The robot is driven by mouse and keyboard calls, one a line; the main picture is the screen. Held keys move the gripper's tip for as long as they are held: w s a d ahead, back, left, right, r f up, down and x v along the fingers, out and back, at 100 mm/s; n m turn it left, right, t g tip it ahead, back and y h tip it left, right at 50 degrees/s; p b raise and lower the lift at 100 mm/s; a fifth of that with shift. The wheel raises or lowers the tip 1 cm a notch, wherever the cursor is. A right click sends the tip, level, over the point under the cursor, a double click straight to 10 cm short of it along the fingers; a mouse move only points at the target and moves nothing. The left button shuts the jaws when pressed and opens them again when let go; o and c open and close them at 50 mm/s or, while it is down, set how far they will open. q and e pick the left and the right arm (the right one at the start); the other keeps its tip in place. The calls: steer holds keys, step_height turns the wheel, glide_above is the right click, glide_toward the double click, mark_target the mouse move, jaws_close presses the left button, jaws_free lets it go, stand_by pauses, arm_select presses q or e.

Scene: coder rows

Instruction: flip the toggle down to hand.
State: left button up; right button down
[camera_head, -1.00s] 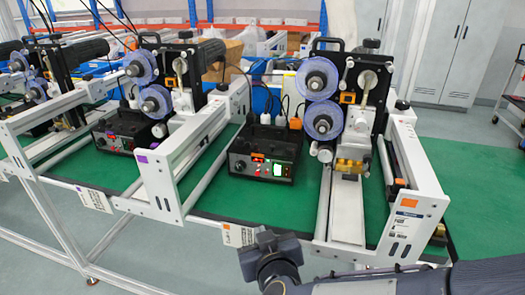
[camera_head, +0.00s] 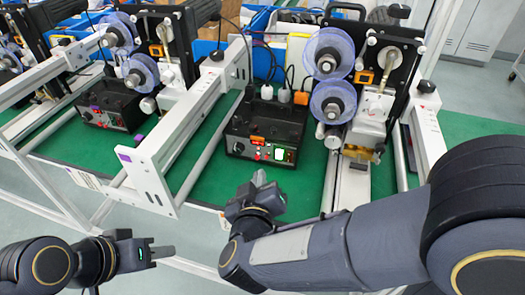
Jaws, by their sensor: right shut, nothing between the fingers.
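A black control box (camera_head: 265,128) stands on the green bench top near the middle. Its front panel carries a small orange-red display (camera_head: 257,140), small red lights or knobs and a lit white-green switch (camera_head: 284,154). The toggle and its marking are too small to make out for certain. My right gripper (camera_head: 260,183) is shut and empty, just in front of and below this panel, apart from it. My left gripper (camera_head: 168,252) is low at the left, in front of the bench and far from the panel; its jaw gap is unclear.
A coder machine with blue-violet reels (camera_head: 333,103) stands right of the box. A white frame rail (camera_head: 190,140) runs along its left. A second black box (camera_head: 110,105) sits further left. Cables and plugs rise behind the middle box.

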mark_target(263, 148)
steer(key=b+x, duration=0.1)
steer(key=x, duration=0.9)
steer(key=shift+b, duration=0.3)
